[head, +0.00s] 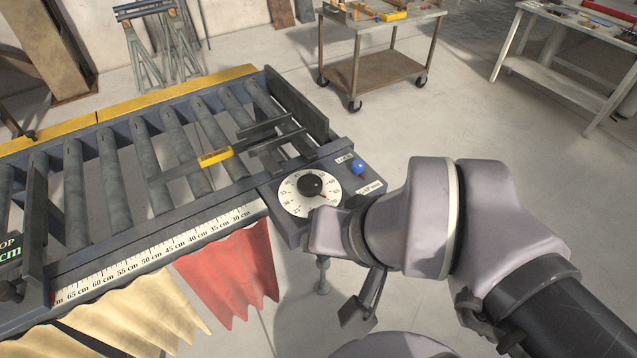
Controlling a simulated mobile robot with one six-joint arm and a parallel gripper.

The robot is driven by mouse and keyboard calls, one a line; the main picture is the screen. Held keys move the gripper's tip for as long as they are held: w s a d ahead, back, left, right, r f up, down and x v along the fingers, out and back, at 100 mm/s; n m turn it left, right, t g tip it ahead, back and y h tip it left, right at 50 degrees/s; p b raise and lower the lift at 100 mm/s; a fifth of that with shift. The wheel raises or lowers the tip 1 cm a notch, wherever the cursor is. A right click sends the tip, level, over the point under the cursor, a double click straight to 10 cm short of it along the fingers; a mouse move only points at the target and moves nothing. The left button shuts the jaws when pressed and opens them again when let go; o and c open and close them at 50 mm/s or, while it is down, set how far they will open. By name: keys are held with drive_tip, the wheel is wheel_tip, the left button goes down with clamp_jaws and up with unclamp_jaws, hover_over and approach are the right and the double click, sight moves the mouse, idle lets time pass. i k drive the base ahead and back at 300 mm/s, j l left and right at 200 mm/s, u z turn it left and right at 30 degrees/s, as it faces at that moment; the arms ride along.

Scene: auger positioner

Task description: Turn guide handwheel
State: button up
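The guide handwheel looks to be the round white dial (308,193) with a black hub (311,185), on the dark control box at the end of the roller table. Numbers ring its face. My wrist reaches in from the right, and its end is just below and right of the dial in the picture, overlapping the box's near corner. A dark part that looks like my gripper (361,301) hangs below the wrist, apart from the dial in the picture. Its fingers are not clear, so I cannot tell whether it is open or shut.
A guide with a yellow tag (215,157) lies across the rollers. A centimetre scale (160,251) runs along the near rail, above red and cream strips. A cart (380,70) stands behind.

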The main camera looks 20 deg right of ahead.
sight(308, 185)
drive_tip(key=j+u, duration=0.25)
drive_tip(key=j, duration=0.2)
drive_tip(key=j+u, duration=0.25)
drive_tip(key=j, duration=0.2)
drive_tip(key=j+u, duration=0.25)
drive_tip(key=j, duration=0.2)
drive_tip(key=i+j+u, duration=0.25)
drive_tip(key=j, duration=0.15)
drive_tip(key=j+u, duration=0.25)
drive_tip(key=j, duration=0.2)
drive_tip(key=i+j+u, duration=0.5)
drive_tip(key=j, duration=0.25)
drive_tip(key=i+j+u, duration=0.25)
drive_tip(key=k+j, duration=0.05)
drive_tip(key=k, duration=0.05)
